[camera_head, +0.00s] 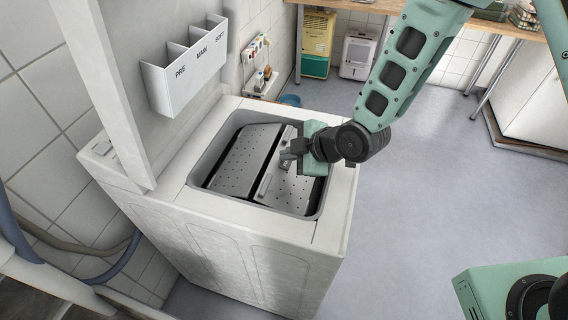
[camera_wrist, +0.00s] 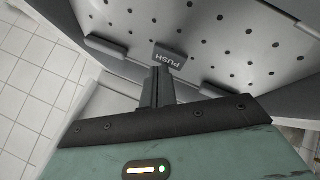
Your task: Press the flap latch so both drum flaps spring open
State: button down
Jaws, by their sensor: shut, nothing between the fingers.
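The top-loading washer (camera_head: 275,226) has its lid up. Inside its opening lie two grey perforated drum flaps, the left flap (camera_head: 243,150) and the right flap (camera_head: 293,190), with a dark seam between them. Both look down in the opening, not swung up. The flap latch (camera_wrist: 170,54) is a small grey tab marked PUSH at the panel's edge in the wrist view. My gripper (camera_head: 285,160) reaches over the opening from the right. In the wrist view its fingers (camera_wrist: 158,80) are together and empty, with tips right by the latch. I cannot tell whether they touch it.
A white compartment box (camera_head: 186,76) marked PRE, MAIN and SOFT is on the raised lid. The washer's rim (camera_head: 335,190) surrounds the opening closely. Hoses (camera_head: 95,275) run along the left. Open floor (camera_head: 430,180) lies to the right; a wooden table stands behind.

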aim_at(290, 165)
notch_tip(290, 165, up, 4)
jog(key=shift+r+p, duration=0.1)
jog(key=shift+p, duration=1.1)
jog(key=shift+s+d+r, duration=0.1)
jog(key=shift+s+r, duration=0.15)
jog(key=shift+r, duration=0.15)
jog(key=s+d+r+m+g+h, duration=0.2)
jog(key=s+d+r+m, duration=0.1)
jog(key=s, duration=0.4)
jog(key=s+d+r+m+g+h, duration=0.2)
jog(key=s+d+r+m, duration=0.2)
jog(key=s+r, duration=0.2)
jog(key=s+d+r+m+g+h, duration=0.1)
jog(key=s+d+r+m+h, duration=0.1)
jog(key=s, duration=0.8)
notch_tip(290, 165, up, 3)
jog(key=d+m, duration=0.1)
jog(key=m, duration=0.1)
jog(key=shift+d+r+m+g+h, duration=0.15)
jog(key=shift+d+m+g+h, duration=0.15)
jog(key=shift+d+g+h, duration=0.1)
jog(key=shift+a, duration=0.15)
